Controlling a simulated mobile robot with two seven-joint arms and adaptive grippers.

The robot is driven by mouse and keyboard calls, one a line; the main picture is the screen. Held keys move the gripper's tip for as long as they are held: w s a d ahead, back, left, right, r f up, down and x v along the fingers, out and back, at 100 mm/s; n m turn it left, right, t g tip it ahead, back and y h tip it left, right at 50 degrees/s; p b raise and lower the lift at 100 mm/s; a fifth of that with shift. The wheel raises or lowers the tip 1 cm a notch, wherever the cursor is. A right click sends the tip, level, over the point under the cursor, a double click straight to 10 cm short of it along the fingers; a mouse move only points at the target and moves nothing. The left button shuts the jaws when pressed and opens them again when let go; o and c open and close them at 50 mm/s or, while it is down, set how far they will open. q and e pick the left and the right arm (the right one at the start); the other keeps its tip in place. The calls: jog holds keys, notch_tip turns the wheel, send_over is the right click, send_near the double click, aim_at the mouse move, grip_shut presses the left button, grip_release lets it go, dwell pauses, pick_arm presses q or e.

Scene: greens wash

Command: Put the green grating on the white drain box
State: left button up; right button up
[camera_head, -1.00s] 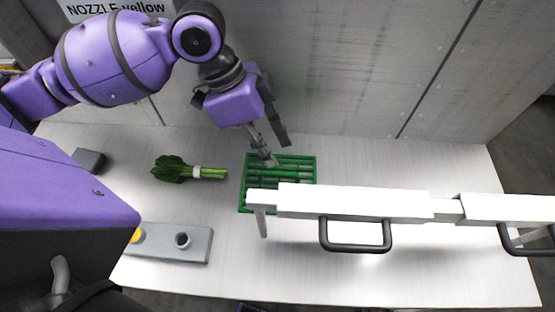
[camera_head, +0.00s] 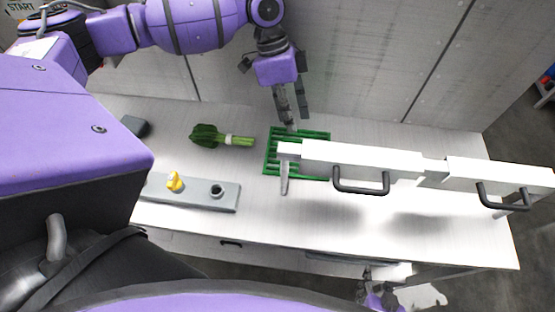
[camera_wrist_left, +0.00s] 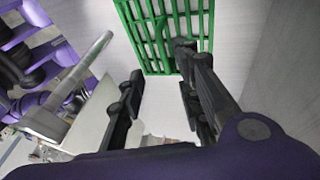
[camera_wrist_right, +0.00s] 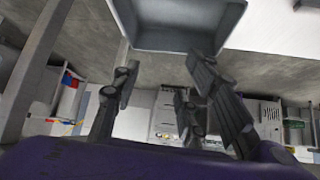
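The green grating (camera_head: 272,160) lies on the pale worktop, partly hidden by a white overhead fixture. It also shows in the left wrist view (camera_wrist_left: 205,25). My left gripper (camera_head: 290,122) points down at the grating's far edge; in the left wrist view (camera_wrist_left: 160,65) its fingers are apart and one overlaps the grating, with contact unclear. My right gripper (camera_head: 372,275) is low, beyond the worktop's front edge. Its fingers are apart and empty in the right wrist view (camera_wrist_right: 155,85). A grey box-like shape (camera_wrist_right: 180,35) hangs above them; I cannot tell whether it is the drain box.
Leafy greens (camera_head: 208,136) lie left of the grating. A grey strip (camera_head: 195,200) with a yellow piece (camera_head: 174,182) lies in front of them. The white fixture (camera_head: 400,165) with black handles spans the right side. Worktop (camera_head: 430,225) in front is clear.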

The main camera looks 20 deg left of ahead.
aim_at(299, 138)
pick_arm(q)
jog(key=f, duration=0.1)
jog(key=d+f, duration=0.1)
jog(key=shift+w+f+b, duration=0.1)
jog(key=shift+f+b, duration=0.25)
jog(key=shift+f, duration=0.05)
jog(key=shift+d+f, duration=0.1)
jog(key=shift+f, duration=0.2)
jog(key=b+x, duration=0.1)
jog(key=x, duration=0.3)
jog(key=shift+b, duration=0.35)
jog(key=shift+r, duration=0.1)
pick_arm(e)
jog(key=shift+w+f, duration=0.4)
jog(key=shift+f, duration=0.35)
pick_arm(q)
grip_shut()
pick_arm(e)
jog(key=shift+r, duration=0.1)
